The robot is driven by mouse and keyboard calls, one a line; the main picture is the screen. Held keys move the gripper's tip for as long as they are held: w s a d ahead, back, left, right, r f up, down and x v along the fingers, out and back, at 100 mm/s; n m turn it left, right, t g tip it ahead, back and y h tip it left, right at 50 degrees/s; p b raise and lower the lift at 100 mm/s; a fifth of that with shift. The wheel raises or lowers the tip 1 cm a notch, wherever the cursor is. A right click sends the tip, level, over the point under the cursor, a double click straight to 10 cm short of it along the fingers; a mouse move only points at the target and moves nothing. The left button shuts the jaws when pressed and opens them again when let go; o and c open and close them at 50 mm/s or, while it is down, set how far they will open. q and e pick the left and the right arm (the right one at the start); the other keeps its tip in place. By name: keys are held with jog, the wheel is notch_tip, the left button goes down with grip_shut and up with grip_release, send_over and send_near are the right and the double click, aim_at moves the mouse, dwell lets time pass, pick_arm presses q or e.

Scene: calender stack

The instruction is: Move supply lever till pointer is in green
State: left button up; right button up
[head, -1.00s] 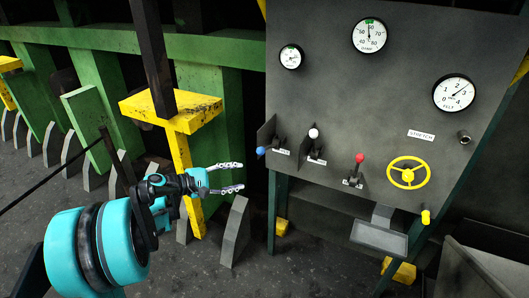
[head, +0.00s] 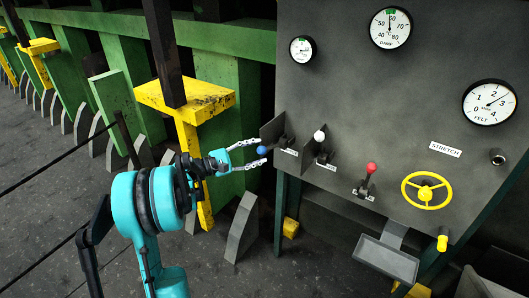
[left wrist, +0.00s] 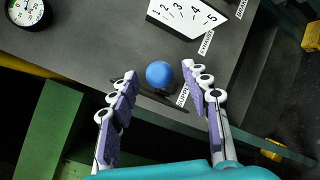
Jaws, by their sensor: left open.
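My left gripper (head: 262,151) is open at the blue knob. In the left wrist view the blue knob (left wrist: 160,74) shows between the open fingertips, with gaps on both sides. A small gauge (head: 302,49) and a larger one (head: 391,28) carry green marks near the top. The larger one's pointer is near its green mark. My right gripper is out of view.
Dark guard plates stand beside the blue and white levers. A yellow handwheel (head: 426,190) and a FELT gauge (head: 490,102) are at the right. A yellow post (head: 184,100) stands left of my gripper, before green beams.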

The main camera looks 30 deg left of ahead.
aim_at(272, 147)
pick_arm(q)
jog(key=shift+x, duration=1.45)
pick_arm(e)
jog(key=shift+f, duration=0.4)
pick_arm(q)
grip_shut()
jog(key=shift+r, duration=0.1)
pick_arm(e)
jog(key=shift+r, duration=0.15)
